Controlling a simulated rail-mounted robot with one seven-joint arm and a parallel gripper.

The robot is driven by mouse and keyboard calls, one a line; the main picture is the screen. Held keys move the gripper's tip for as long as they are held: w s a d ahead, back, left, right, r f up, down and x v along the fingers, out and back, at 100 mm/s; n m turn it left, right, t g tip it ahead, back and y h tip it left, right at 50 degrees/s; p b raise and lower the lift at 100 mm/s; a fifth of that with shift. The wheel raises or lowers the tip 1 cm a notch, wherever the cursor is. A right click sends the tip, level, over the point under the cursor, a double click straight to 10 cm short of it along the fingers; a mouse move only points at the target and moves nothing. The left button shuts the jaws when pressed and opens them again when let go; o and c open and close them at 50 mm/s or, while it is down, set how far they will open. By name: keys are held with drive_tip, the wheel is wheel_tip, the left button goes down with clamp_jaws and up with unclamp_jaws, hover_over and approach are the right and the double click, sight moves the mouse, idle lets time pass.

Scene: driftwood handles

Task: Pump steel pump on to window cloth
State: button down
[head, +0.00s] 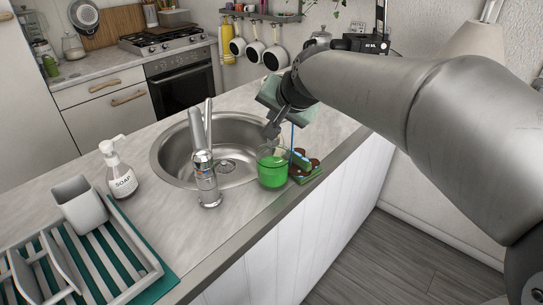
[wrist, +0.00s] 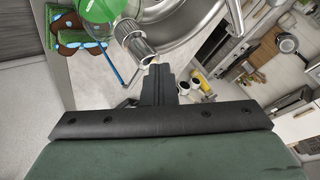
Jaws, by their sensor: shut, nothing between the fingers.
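A round green container (head: 272,170) stands on the counter's front strip, right of the sink; it shows from above in the wrist view (wrist: 98,8). A shiny steel piece (wrist: 135,40), seemingly the pump, juts from beside it in the wrist view. In the head view this piece is hard to make out by my fingers. A flat green and brown item (head: 305,168), also in the wrist view (wrist: 72,36), lies right of the container; I cannot tell whether it is the window cloth. My gripper (head: 271,130) is shut and empty, above the container, its tips close to the steel piece in the wrist view (wrist: 158,72).
A steel sink (head: 175,158) with a tall faucet (head: 205,180) is beside the container. A white-pump soap bottle (head: 120,172) and a dish rack (head: 150,270) stand left. A thin blue handle (wrist: 113,65) rises by the green and brown item. Bare counter lies between soap and faucet.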

drive_tip(key=shift+r+p, duration=0.95)
drive_tip(key=shift+r, duration=0.4)
wheel_tip(320, 180, up, 6)
drive_tip(key=p, duration=0.4)
drive_tip(key=s+d+f+n+g+h, duration=0.1)
drive_tip(key=s+d+f+g, duration=0.1)
drive_tip(key=s+d+f, duration=0.3)
drive_tip(key=s+d+f+n+g+h, duration=0.1)
drive_tip(key=s+d+f+g, duration=0.2)
drive_tip(key=s+f, duration=0.7)
drive_tip(key=s+d+f+n+g+h, duration=0.1)
drive_tip(key=s+d+f+n+g, duration=0.1)
drive_tip(key=s+d+f, duration=0.5)
drive_tip(key=s, duration=0.6)
drive_tip(key=shift+f+g+h, duration=0.25)
drive_tip(key=shift+g+h, duration=0.15)
